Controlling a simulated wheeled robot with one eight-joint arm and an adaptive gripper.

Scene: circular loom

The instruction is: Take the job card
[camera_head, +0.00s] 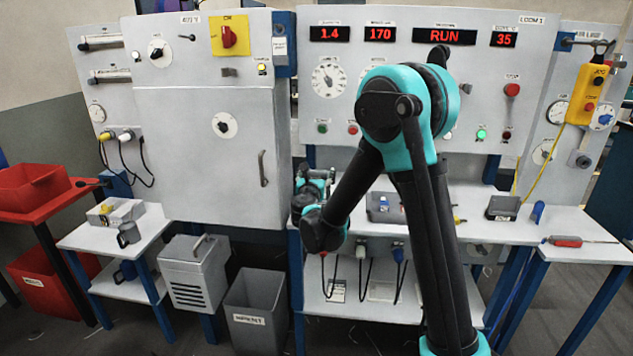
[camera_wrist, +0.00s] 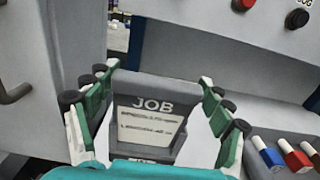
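In the wrist view, a pale job card (camera_wrist: 151,127) with lines of print sits in a dark grey holder (camera_wrist: 182,88) marked JOB. My gripper (camera_wrist: 157,78) is open, with one green-and-white finger on each side of the holder. Gaps show between both fingers and the holder, so nothing is gripped. In the head view my gripper (camera_head: 312,182) is at the loom's front, left of my arm. I cannot make out the card there.
The grey cabinet (camera_head: 215,150) with a bar handle is close on the left.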

